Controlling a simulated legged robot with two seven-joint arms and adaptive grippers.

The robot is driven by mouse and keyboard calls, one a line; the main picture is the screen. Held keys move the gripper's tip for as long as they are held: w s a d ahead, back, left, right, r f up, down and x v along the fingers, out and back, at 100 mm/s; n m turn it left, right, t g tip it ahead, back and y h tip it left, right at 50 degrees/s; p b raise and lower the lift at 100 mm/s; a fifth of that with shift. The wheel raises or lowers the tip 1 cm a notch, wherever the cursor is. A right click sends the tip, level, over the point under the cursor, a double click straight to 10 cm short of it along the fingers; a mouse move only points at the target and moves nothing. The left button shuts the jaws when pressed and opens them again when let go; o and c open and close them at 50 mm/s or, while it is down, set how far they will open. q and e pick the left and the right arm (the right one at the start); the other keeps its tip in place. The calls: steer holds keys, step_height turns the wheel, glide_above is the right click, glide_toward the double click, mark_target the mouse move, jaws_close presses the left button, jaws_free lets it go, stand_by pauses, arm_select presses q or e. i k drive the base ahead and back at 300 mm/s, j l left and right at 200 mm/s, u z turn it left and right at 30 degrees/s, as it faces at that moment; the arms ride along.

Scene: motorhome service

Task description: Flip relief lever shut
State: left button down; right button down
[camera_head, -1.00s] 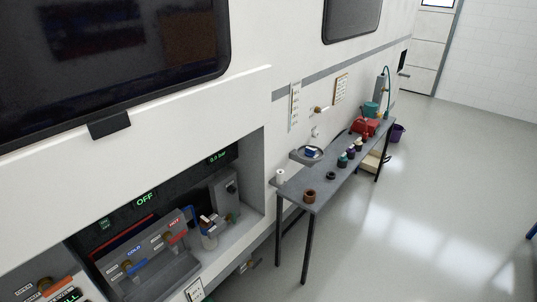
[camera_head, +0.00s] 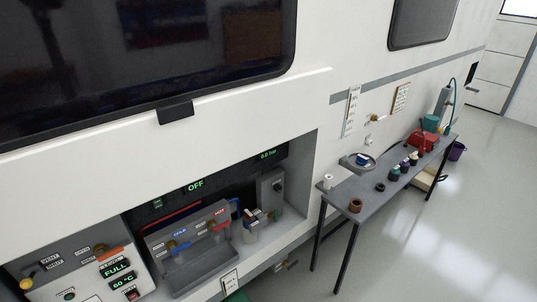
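The motorhome's open service bay (camera_head: 300,150) is at lower centre. Its left panel (camera_head: 75,270) carries brass fittings, a lever with an orange handle (camera_head: 110,254), and a yellow knob (camera_head: 27,284) at the far left edge. The small labels there are mostly too small to read, so I cannot tell for certain which lever is the relief lever. Neither of my grippers is in view.
Displays read "OFF" (camera_head: 195,186), "0.0 bar" (camera_head: 267,155), "FULL" (camera_head: 116,267) and "60 °C" (camera_head: 123,282). A grey table (camera_head: 340,208) with several small containers and a red object (camera_head: 422,141) stands to the right. The floor (camera_head: 450,240) at right is open.

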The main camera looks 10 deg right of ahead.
mark_target(27, 283)
steer(key=u, duration=1.55)
